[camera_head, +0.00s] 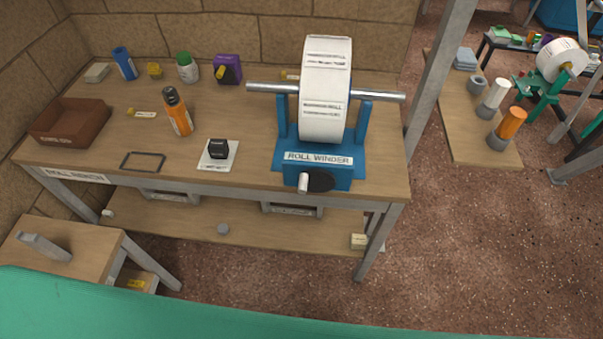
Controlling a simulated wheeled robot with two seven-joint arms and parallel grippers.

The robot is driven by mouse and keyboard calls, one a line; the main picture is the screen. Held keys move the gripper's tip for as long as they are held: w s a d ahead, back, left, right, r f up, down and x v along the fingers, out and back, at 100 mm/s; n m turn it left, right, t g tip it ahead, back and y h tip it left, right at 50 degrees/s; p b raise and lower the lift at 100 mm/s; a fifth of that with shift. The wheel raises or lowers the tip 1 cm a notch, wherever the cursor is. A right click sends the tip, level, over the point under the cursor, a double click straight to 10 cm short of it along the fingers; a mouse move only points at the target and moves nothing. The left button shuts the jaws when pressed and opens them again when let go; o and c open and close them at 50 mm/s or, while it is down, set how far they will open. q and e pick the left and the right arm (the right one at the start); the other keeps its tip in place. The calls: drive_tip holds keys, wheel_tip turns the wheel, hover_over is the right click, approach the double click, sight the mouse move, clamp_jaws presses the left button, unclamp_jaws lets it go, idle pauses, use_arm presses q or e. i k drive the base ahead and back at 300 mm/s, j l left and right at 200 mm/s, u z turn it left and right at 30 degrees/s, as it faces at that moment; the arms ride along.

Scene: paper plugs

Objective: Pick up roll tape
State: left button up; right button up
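A large white roll (325,70) with printed bands hangs upright on the metal bar of a blue roll winder (342,165), at the right end of the wooden bench (250,145). A purple item with a yellow part (229,66), possibly a tape dispenser, stands at the back of the bench. A small yellow item (154,70) sits further left. No label clearly reads as roll tape, so I cannot tell which of these it is. Neither of my grippers is in view.
The bench also holds a brown bin (70,122), an orange bottle (177,112), a blue container (124,63), a green-capped bottle (187,67) and a black block (218,149) on a white card. A metal post (437,75) stands right of the bench. Open floor (480,240) lies at right.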

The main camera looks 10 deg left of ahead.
sight(131, 112)
drive_tip(key=u, duration=1.3)
